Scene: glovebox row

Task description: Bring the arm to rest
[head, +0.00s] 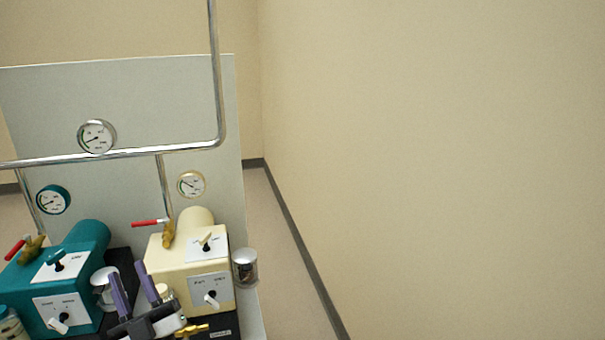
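My gripper (134,294) shows at the bottom of the head view, in front of the cream unit's lower left side. Its two purple-grey fingers point up and stand apart, with no object clearly held between them. The rest of my arm is cut off by the bottom edge of the picture. I cannot tell whether the gripper touches anything near it.
A teal unit (87,247) stands left and a cream unit (172,257) right, each with switches and a red-handled valve. A silver-capped jar (105,285), a clear cylinder (245,267) and a brass valve (193,331) are close by. Bare floor (275,270) lies right.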

